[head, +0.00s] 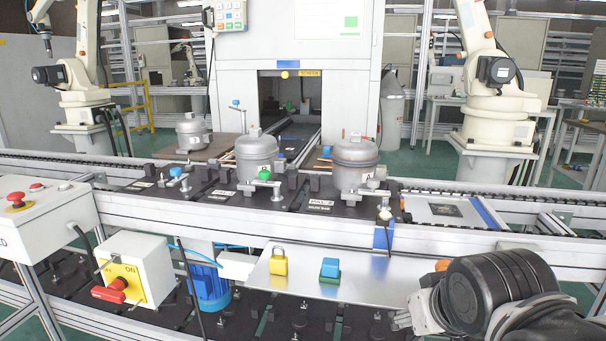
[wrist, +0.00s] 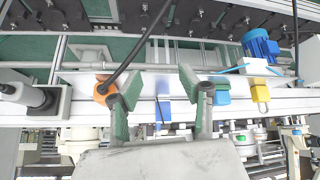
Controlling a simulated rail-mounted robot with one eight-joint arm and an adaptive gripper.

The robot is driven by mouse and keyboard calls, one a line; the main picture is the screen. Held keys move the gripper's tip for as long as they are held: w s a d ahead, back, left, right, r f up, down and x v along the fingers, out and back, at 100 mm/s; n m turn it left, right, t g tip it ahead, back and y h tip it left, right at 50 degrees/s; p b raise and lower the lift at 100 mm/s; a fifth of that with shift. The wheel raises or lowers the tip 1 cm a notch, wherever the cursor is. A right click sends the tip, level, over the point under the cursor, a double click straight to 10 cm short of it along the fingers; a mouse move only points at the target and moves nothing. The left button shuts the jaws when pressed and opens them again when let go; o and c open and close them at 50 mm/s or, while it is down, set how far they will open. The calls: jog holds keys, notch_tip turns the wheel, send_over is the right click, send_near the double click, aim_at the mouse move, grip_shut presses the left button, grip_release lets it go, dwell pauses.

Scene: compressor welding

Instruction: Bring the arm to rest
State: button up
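My gripper (head: 418,314) is at the lower right in the head view, in front of the metal shelf along the conveyor's front. In the wrist view its two fingers (wrist: 160,92) stand wide apart with nothing held between them. My dark arm joint hides part of the shelf's right end in the head view. A yellow padlock (head: 278,262) and a blue-and-green block (head: 330,270) sit on the shelf (head: 385,281), apart from the gripper. An orange object (head: 442,265) shows just behind my arm; in the wrist view it (wrist: 105,90) appears close beside the left finger.
Grey compressors (head: 257,158) (head: 354,166) stand on the conveyor fixtures. A box with a red switch (head: 135,268) and a panel with an emergency stop (head: 16,200) are at the left. A black cable (wrist: 145,45) crosses the wrist view near the fingers.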

jog(key=s+d+f+m, duration=0.1)
jog(key=s+d+f, duration=0.1)
jog(key=s+f, duration=0.25)
notch_tip(320, 180, up, 16)
jog(key=p, duration=1.4)
jog(key=shift+w+a+f, duration=0.15)
jog(key=shift+a+f, duration=0.1)
